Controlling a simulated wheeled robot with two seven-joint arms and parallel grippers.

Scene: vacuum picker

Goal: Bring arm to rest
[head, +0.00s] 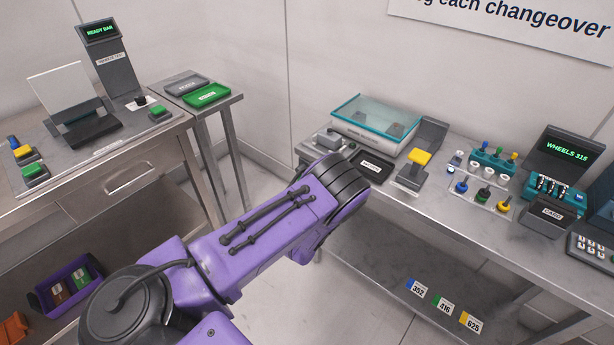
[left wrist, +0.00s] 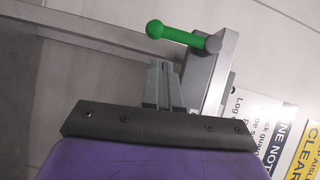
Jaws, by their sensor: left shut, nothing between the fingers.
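My purple left arm (head: 270,225) reaches from the lower left across the middle of the head view, its far end in front of the right bench's left end. Its gripper is hidden there. In the left wrist view my left gripper (left wrist: 163,72) is shut, with nothing between its grey fingers. Beside and beyond the fingertips is a green round-ended handle (left wrist: 180,34) on a grey metal part; I cannot tell whether they touch. My right gripper is in neither view.
The left bench (head: 100,160) holds a READY BAR display (head: 100,31) and buttons. A small stand (head: 229,104) carries grey and green trays. The right bench (head: 450,212) holds a teal-framed clear box (head: 375,117), valves and a WHEELS display (head: 566,147). Floor shows between the benches.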

